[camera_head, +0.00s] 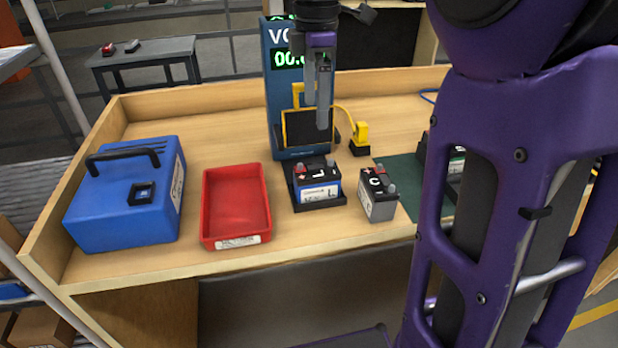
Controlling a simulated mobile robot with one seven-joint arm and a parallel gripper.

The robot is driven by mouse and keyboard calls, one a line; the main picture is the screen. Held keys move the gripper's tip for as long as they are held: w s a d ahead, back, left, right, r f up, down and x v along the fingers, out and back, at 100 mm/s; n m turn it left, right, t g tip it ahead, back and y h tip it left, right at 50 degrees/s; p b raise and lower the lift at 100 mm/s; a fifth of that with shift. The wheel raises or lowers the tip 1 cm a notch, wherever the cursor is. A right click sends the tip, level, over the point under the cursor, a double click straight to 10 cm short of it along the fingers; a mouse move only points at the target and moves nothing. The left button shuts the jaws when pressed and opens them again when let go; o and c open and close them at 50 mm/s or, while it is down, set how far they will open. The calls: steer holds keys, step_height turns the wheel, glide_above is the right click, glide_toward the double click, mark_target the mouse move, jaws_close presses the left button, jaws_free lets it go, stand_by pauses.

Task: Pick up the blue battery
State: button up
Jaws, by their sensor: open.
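The blue battery (320,193) has a black top with terminals and a blue lower band with a white label. It sits upright in a black holder (327,206) near the middle of the bench. My gripper (317,122) points down above and slightly behind it in the picture, with its fingers apart and nothing between them. It is clear of the battery. The fingers are seen nearly edge-on.
A grey battery (379,203) marked C stands just right of the holder. A red tray (236,240) and a blue case (120,215) are to the left. A blue tester (275,95) with a display stands behind. My purple arm hides part of the green mat (402,172).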

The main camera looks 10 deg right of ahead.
mark_target(317, 170)
step_height(317, 170, down, 11)
steer(key=shift+f+b, duration=0.1)
steer(key=shift+b, duration=0.95)
steer(key=f, duration=0.3)
steer(key=f+b, duration=0.1)
steer(key=f, duration=0.1)
steer(key=shift+s+d, duration=0.1)
steer(key=shift+d, duration=0.15)
steer(key=shift+r, duration=0.1)
jaws_close()
